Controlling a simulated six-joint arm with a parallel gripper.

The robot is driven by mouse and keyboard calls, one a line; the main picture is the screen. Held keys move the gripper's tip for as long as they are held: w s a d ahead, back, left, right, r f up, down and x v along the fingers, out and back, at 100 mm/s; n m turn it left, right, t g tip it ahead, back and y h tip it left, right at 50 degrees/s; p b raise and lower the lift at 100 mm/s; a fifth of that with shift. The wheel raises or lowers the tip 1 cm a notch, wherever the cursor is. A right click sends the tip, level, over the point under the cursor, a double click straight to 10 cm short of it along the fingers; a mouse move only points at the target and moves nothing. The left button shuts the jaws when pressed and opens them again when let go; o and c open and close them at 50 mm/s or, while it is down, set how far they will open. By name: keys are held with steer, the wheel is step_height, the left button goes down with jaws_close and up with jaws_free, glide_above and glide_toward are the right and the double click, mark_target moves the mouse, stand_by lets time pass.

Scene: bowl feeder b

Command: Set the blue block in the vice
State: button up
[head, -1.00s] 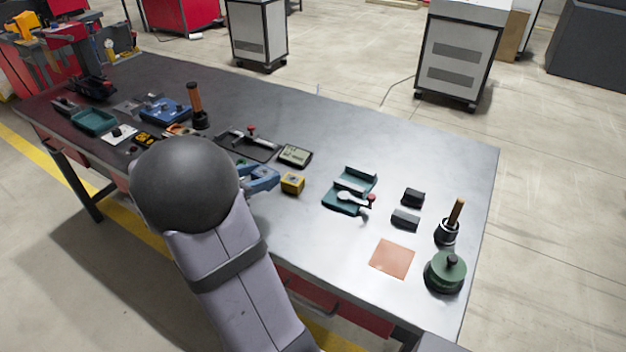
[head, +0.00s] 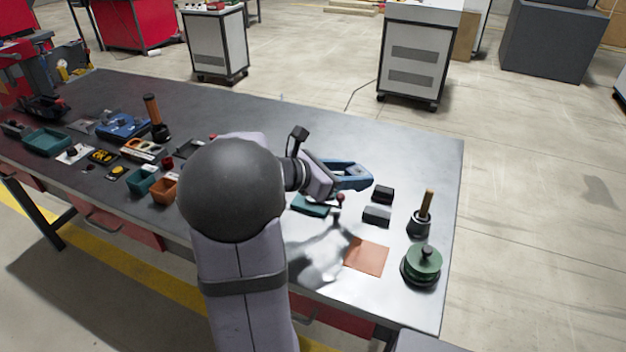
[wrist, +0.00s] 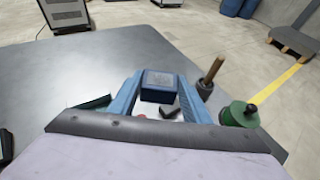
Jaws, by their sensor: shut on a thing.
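The blue block (wrist: 160,84) shows between the blue fingers of my gripper (wrist: 158,100) in the wrist view. My gripper is shut on it. In the head view my gripper (head: 352,174) is over the right part of the table, above and just behind the teal vice; the block cannot be made out there. The teal vice (head: 311,207) is mostly hidden behind my arm and gripper. Its red-knobbed handle shows at its right side. A green edge, perhaps part of the vice, shows left of the fingers in the wrist view.
Two dark blocks (head: 377,216) lie right of the vice. Beyond them stand a wooden-handled tool in a dark holder (head: 419,222) and a green round piece (head: 422,265). An orange square (head: 367,256) lies in front. Bins and tools crowd the left. The table's back right is clear.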

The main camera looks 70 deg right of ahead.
mark_target(364, 170)
steer(key=s+d, duration=0.2)
steer(key=shift+d+r+n+t, duration=0.3)
steer(key=shift+d+r, duration=0.05)
steer(key=shift+r, duration=0.05)
steer(key=w+d+f+n+t+h, duration=0.2)
steer(key=w+n+t, duration=0.4)
steer(key=w, duration=0.6)
steer(key=shift+d+f+t, duration=0.2)
steer(key=shift+d+t, duration=0.2)
steer(key=shift+t, duration=0.2)
steer(key=shift+f+b, duration=0.15)
steer(key=shift+b, duration=0.45)
step_height(364, 170, down, 4)
steer(key=b, duration=0.5)
steer(key=shift+f, duration=0.25)
steer(key=shift+b, duration=0.45)
steer(key=o, duration=1.3)
